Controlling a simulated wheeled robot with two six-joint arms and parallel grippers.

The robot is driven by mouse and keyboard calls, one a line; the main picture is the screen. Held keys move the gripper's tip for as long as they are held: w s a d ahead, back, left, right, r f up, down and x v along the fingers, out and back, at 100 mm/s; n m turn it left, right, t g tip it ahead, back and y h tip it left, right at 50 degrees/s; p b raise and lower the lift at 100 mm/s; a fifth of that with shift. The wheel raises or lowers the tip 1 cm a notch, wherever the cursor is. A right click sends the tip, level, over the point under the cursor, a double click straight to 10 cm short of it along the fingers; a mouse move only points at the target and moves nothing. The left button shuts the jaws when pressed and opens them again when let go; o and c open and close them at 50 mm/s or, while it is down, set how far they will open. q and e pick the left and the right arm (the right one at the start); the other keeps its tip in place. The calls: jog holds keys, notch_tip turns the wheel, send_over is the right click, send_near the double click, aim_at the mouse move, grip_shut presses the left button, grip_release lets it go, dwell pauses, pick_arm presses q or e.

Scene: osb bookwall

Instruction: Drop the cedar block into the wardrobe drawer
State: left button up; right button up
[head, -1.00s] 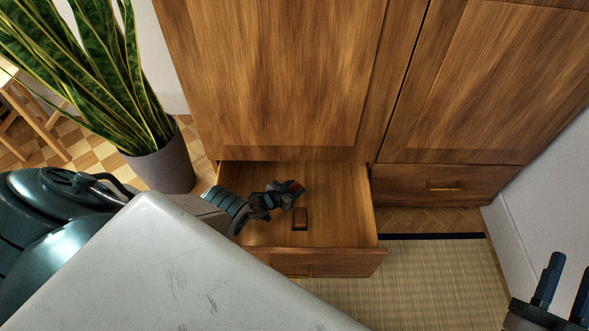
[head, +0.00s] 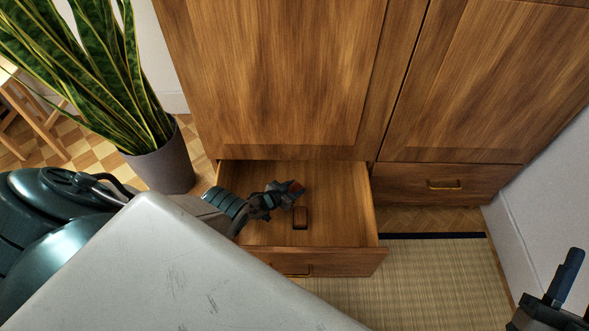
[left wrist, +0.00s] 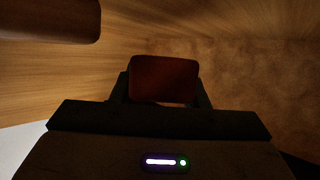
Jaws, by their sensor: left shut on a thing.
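The wardrobe drawer (head: 345,237) is pulled open under the left door, in the lower middle of the head view. My left gripper (head: 292,188) is over the inside of the drawer. It is shut on a reddish-brown block, taken as the cedar block (left wrist: 163,78), which shows between the fingers in the left wrist view. In the head view only a small reddish part of it (head: 297,186) shows. My right gripper (head: 576,290) is at the lower right edge, partly cut off; its fingers look apart and empty.
Another brown block (head: 300,218) lies on the drawer floor, just below my left gripper in the picture. A pale grey slab (head: 170,270) covers the lower left, close to my left arm. A potted plant (head: 160,165) stands left of the wardrobe (head: 280,80).

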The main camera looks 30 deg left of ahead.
pick_arm(q)
jog(key=shift+f+b, duration=0.3)
jog(key=o, duration=1)
jog(key=shift+c, duration=0.2)
pick_arm(e)
jog(key=r+t, duration=0.1)
jog(key=s+r+t, duration=0.1)
jog(key=shift+s+r+n+y, duration=0.3)
jog(key=shift+r+n, duration=0.05)
jog(key=shift+n, duration=0.05)
pick_arm(q)
jog(key=shift+r, duration=0.1)
pick_arm(e)
jog(key=shift+w, duration=0.1)
